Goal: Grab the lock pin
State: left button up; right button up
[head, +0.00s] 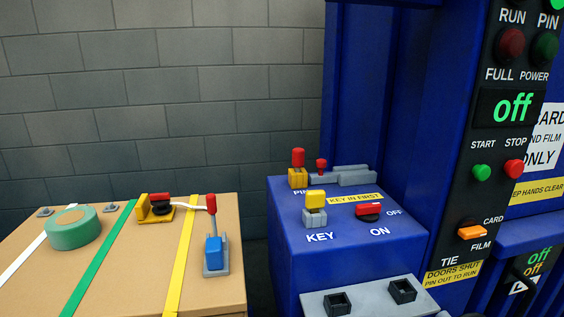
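On the blue console (350,247), a red-topped pin (298,158) stands upright in a yellow block (297,179) at the back left. A label reading "PI…" sits in front of it, partly hidden by the yellow-topped key piece (315,198). A smaller red knob (321,164) stands just right of it by a grey bar mechanism (343,177). On the tan table at left, a red-tipped lever (211,204) rises from a blue block (214,249) on a grey base. I cannot tell for certain which part is the lock pin. Neither gripper is in view.
The tan table (130,270) holds a green tape roll (73,229) and a yellow bracket with a red-and-black knob (155,207). The console has a red ON/OFF switch (368,210). A grey plate (372,297) with black square sockets lies in front. The control panel (510,60) reads "off".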

aim_at(298, 156)
jog(key=i+j, duration=0.1)
jog(key=j, duration=1.3)
